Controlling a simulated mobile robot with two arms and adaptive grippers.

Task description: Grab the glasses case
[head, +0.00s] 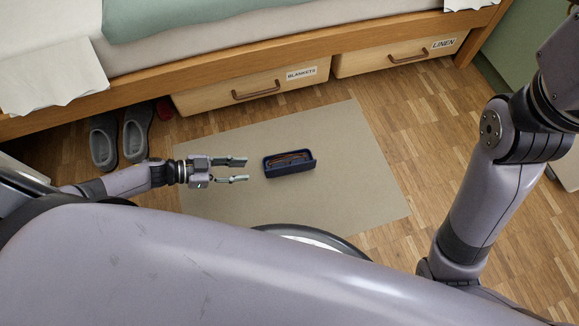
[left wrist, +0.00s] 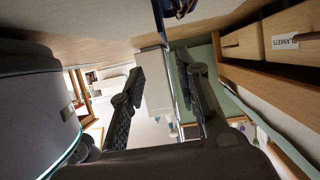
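The glasses case (head: 290,170) is a small dark blue open box on the beige mat, with brown-framed glasses (head: 288,158) lying inside. Part of the case also shows at the top edge of the left wrist view (left wrist: 178,10). My left gripper (head: 246,170) is low over the mat, just left of the case, with its fingers pointing toward it. The fingers are apart with nothing between them, and a gap separates the tips from the case. In the left wrist view the fingers (left wrist: 161,65) are also spread. My right arm is at the right, but its gripper is out of view.
The beige mat (head: 350,190) lies on the wooden floor. Behind it are a bed (head: 215,70) and two drawers, labelled BLANKETS (head: 210,97) and LINEN (head: 375,62). Grey slippers (head: 136,135) stand at the left. The mat right of the case is clear.

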